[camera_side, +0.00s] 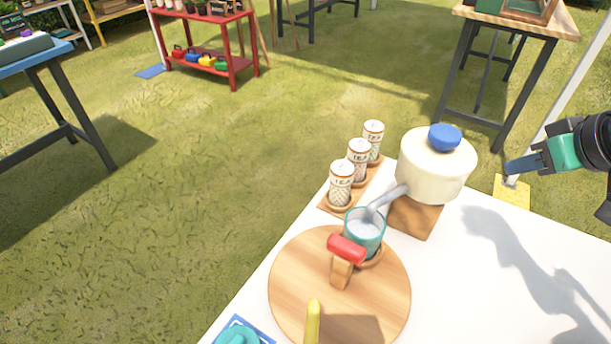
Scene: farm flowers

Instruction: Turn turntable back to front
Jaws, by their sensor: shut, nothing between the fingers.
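The turntable (378,304) is a round wooden board on the white table, at the lower middle of the side view. A wooden post with a red knob (347,248) stands on it. A teal cup (365,232) with pale contents stands at its far edge, on a small wooden coaster. A yellow bar (313,322) rises at the turntable's near edge, cut off by the frame. My gripper (512,166) is at the right, shut and empty, beside the cream teapot and well away from the turntable.
The cream teapot (437,167) with a blue knob sits on a wooden block (414,217), its spout over the cup. Three tea tins (357,160) stand on a wooden strip behind. A teal object (238,336) lies at the bottom.

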